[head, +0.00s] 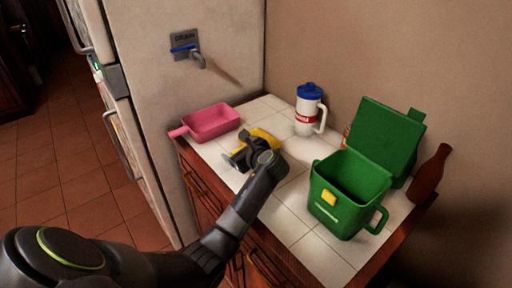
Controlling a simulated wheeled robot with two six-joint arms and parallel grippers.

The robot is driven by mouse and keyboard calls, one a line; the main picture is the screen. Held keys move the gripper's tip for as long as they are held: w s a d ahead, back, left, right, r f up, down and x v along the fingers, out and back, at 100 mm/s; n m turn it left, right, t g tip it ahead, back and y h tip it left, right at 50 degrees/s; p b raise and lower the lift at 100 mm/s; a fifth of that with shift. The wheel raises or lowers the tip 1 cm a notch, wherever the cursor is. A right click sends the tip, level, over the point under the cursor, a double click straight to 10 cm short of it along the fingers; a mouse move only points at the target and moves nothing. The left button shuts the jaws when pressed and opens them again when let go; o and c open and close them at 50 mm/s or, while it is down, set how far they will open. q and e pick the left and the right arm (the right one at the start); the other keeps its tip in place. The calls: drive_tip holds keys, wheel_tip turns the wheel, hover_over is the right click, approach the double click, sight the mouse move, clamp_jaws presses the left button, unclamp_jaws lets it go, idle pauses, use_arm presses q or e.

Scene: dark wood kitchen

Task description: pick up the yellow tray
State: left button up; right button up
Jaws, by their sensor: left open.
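The yellow tray (266,136) lies on the white tiled counter. Only part of its yellow surface shows, because my left gripper and wrist cover the rest. My left gripper (232,161) is open, low over the counter at the tray's near left side. I cannot tell whether its fingers touch the tray or whether any part of the tray is between them. My right gripper is not in view.
A pink tray (211,122) with a handle lies at the counter's left end. A white jug with a blue lid (308,112) stands at the back. A green bin (345,205) with its lid open and a brown bottle (429,175) stand right. Tiles (285,215) in front are clear.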

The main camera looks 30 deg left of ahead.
use_arm(q)
drive_tip(key=shift+w+a+f, duration=0.15)
drive_tip(key=shift+a+f, duration=0.05)
drive_tip(key=shift+a, duration=0.1)
drive_tip(key=c, duration=1.1)
drive_tip(key=shift+r, duration=0.1)
